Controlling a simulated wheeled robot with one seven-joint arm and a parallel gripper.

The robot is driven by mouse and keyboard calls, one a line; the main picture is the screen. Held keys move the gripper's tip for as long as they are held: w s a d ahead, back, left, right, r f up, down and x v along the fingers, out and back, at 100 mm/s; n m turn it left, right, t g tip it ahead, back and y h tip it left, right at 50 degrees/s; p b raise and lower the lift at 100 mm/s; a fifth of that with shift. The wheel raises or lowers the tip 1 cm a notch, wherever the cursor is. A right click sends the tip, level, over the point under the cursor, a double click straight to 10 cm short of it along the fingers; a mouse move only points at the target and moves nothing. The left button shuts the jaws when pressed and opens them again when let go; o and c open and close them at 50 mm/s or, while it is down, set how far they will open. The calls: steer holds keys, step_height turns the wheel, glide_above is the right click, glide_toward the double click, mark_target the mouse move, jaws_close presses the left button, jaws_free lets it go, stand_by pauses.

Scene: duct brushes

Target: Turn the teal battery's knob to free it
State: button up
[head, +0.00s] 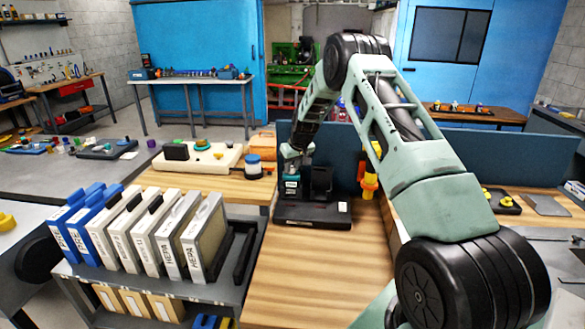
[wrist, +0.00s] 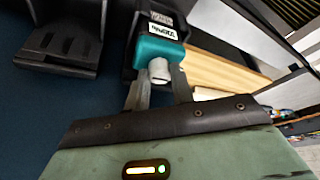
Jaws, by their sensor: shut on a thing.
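The teal battery (head: 291,186) stands in the left bay of a black charging dock (head: 312,214) on the wooden bench. In the wrist view the teal battery (wrist: 157,51) shows a white label and a pale grey-white knob (wrist: 158,70) on its near end. My gripper (wrist: 159,82) has one finger on each side of the knob and is shut on it. In the head view my gripper (head: 294,158) reaches the battery from above; the knob is hard to make out there. The knob's exact turn angle cannot be told.
A second dark bay (head: 320,182) rises right of the battery. A blue partition (head: 345,172) stands behind the dock. The wooden bench in front (head: 300,285) is clear.

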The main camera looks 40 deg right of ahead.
steer(key=o, duration=1)
steer(key=shift+r+p, duration=0.2)
steer(key=shift+p, duration=0.15)
